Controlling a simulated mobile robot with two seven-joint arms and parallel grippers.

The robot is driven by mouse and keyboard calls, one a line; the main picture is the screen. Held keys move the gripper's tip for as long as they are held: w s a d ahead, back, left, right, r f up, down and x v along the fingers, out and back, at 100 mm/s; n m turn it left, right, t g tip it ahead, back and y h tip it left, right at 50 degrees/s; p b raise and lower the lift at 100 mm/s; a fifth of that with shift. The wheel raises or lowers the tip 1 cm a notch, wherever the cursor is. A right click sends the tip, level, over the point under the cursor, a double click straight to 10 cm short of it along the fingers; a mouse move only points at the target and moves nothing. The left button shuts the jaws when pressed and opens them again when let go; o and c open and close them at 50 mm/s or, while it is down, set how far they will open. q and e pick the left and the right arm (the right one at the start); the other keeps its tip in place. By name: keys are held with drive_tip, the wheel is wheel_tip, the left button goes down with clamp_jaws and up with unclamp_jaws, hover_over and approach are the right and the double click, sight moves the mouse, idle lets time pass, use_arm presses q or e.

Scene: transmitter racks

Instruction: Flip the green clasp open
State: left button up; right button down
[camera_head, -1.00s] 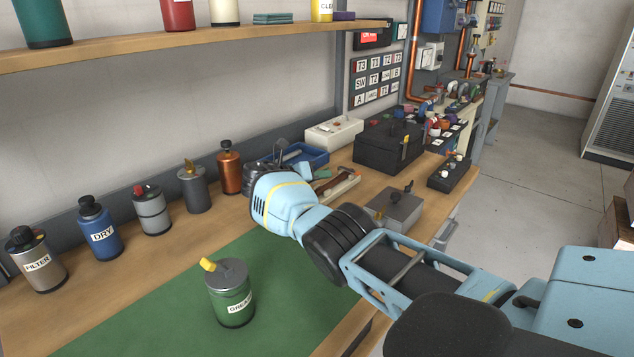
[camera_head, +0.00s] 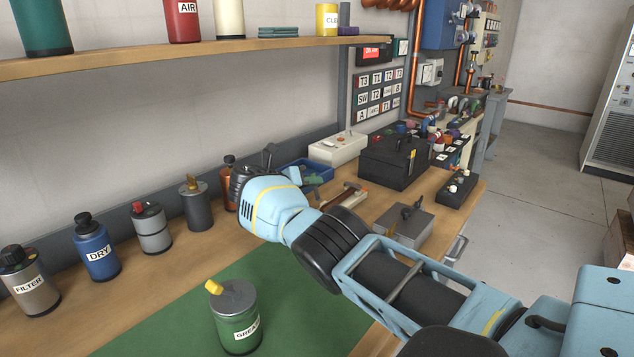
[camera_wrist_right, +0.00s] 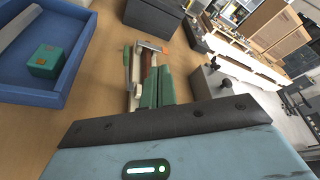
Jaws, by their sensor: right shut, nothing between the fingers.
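A green canister labelled GREASE (camera_head: 237,318) stands upright on the green mat (camera_head: 180,325), with a grey lid and a yellow tab (camera_head: 214,286) on top. My right gripper (camera_head: 268,158) is raised beyond the canister, towards the tool area, and does not touch it. Its fingers look shut and empty, partly hidden by the light blue wrist housing. My left gripper is not in view.
Several labelled canisters, among them DRY (camera_head: 97,248), line the back. A blue bin (camera_head: 318,168), a black toolbox with a yellow clasp (camera_head: 411,160) and a grey switch box (camera_head: 404,228) stand on the right. A shelf (camera_head: 200,52) hangs above. Much of the mat is free.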

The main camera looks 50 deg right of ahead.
drive_tip(key=v, duration=0.6)
drive_tip(key=shift+w, duration=0.15)
drive_tip(key=shift+a+f, duration=0.1)
drive_tip(key=shift+a, duration=0.05)
